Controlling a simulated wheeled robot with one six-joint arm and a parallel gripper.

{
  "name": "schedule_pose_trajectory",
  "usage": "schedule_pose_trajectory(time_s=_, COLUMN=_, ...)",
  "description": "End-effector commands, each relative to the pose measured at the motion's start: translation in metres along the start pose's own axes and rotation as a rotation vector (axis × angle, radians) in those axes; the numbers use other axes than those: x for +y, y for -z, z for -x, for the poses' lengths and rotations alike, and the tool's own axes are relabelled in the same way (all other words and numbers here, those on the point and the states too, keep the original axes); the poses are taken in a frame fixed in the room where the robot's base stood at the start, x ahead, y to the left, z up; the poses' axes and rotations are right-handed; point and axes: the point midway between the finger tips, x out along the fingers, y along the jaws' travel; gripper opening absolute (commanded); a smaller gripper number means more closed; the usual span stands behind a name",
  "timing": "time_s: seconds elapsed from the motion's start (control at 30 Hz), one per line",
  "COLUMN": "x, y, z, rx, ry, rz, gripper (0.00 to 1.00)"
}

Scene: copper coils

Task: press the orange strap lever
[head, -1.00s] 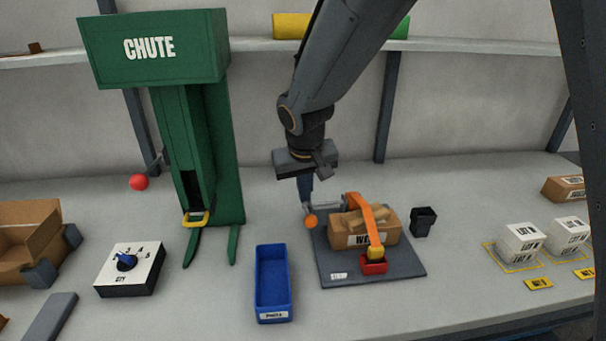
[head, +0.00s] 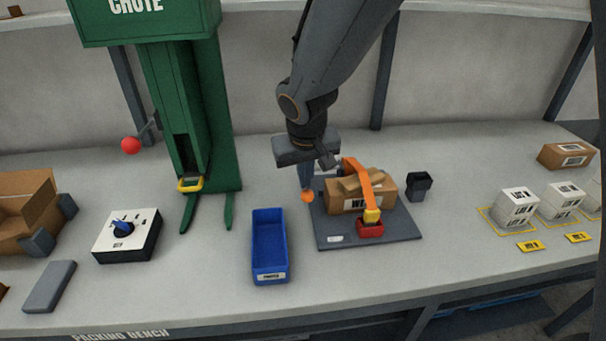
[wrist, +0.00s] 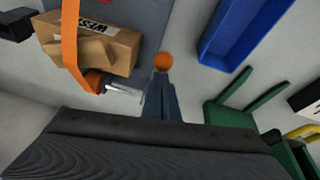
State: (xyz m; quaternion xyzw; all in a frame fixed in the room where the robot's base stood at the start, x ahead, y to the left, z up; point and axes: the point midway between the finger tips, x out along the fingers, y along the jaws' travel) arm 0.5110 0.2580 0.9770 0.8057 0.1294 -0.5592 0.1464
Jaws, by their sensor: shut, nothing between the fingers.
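The orange strap (head: 362,180) runs over a brown carton (head: 345,203) on a dark grey plate (head: 400,233), down to a red buckle with a yellow block (head: 370,224). The lever's orange ball knob (head: 307,196) is at the plate's left edge; the knob also shows in the wrist view (wrist: 163,61). A pale metal rod (wrist: 125,91) shows between the carton and my fingers. My gripper (head: 306,184) is shut and empty, pointing down with its tips just behind the knob. In the wrist view my fingertips (wrist: 161,78) appear right by the knob; I cannot tell whether they touch.
A blue bin (head: 270,275) stands left of the plate. Further left are the green chute (head: 222,140) and a dial box (head: 127,246). A small black cup (head: 419,187) stands close right of the plate. White boxes (head: 516,207) are at the far right.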

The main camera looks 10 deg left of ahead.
Motion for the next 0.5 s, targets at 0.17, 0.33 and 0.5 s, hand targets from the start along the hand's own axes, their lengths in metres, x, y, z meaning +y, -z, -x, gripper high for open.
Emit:
schedule_pose_trajectory(time_s=0.17, x=-0.005, y=-0.016, z=-0.018, rx=-0.001, ry=0.001, rz=0.005, gripper=0.00)
schedule_pose_trajectory(time_s=0.33, x=-0.008, y=-0.025, z=-0.027, rx=-0.002, ry=0.002, rz=0.006, gripper=0.00)
schedule_pose_trajectory(time_s=0.5, x=-0.009, y=-0.031, z=-0.031, rx=-0.009, ry=0.001, rz=0.007, gripper=0.00)
